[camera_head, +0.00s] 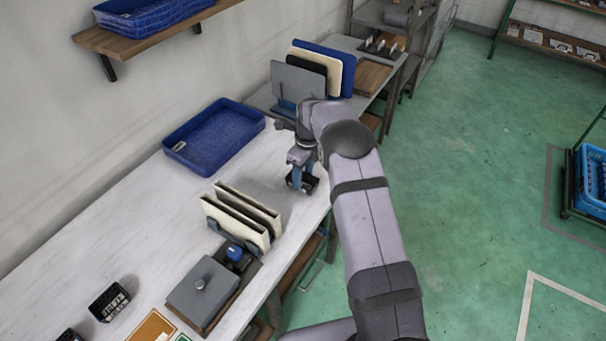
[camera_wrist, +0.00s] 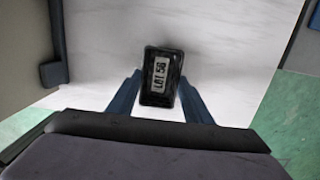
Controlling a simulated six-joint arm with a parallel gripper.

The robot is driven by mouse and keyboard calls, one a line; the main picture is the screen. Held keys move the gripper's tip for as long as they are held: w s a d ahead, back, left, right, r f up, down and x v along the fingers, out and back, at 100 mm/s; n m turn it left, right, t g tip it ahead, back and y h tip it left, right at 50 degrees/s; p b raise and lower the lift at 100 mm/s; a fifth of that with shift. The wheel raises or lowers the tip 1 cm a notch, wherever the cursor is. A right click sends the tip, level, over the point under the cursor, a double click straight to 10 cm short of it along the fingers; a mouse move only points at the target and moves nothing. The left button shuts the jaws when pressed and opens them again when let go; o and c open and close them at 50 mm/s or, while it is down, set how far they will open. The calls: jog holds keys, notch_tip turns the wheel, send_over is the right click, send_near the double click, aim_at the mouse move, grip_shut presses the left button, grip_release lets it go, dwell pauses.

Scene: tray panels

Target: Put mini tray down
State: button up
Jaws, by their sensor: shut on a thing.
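The mini tray (camera_wrist: 161,76) is small and black, with a pale label reading "LOT 56" in the wrist view. My gripper (camera_wrist: 163,92) has its two blue fingers on either side of the tray and is shut on it. In the head view my gripper (camera_head: 301,182) is near the right edge of the white table (camera_head: 120,215), and the dark mini tray (camera_head: 309,184) shows at its fingertips. I cannot tell whether the tray touches the table top.
Upright cream panels in a rack (camera_head: 240,217) stand just in front of my gripper. A blue basket (camera_head: 213,137) lies behind to the left. A grey lidded box (camera_head: 202,289) is near the front, with another black mini tray (camera_head: 109,302) to its left. Bare table lies left of the panels.

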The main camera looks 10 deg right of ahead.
aim_at(306, 186)
jog(key=shift+f, duration=0.15)
jog(key=o, duration=1.1)
jog(key=r, duration=0.4)
jog(key=r+b, duration=0.1)
jog(key=r, duration=0.3)
jog(key=r+b, duration=0.1)
jog(key=r, duration=0.3)
jog(key=shift+s+d+r, duration=0.15)
jog(key=shift+s+d, duration=0.2)
jog(key=shift+d, duration=0.05)
